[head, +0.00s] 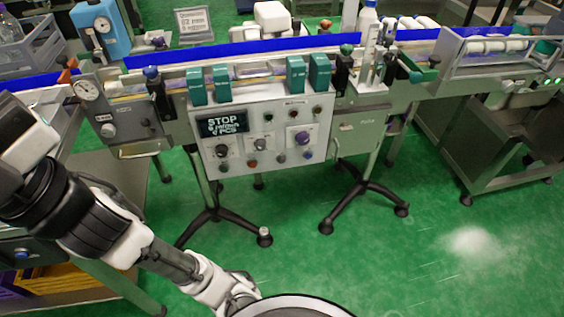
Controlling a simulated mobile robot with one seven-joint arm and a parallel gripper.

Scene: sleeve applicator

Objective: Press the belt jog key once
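A light grey control panel (270,173) hangs on the front of the conveyor, in the middle of the head view. It carries a dark display (222,123) with "STOP" and smaller text ending in "PCS". A red-brown key (252,163) sits in the bottom row. The labels are too small to read, so I cannot tell which is the belt jog key. My arm reaches out at the left; my gripper is not in view.
The conveyor has a blue strip (240,47) and teal blocks (295,75) above the panel. A gauge box (125,120) is to its left. Black-footed stands (367,188) rise below. A grey table (120,180) is at left. The green floor in front is clear.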

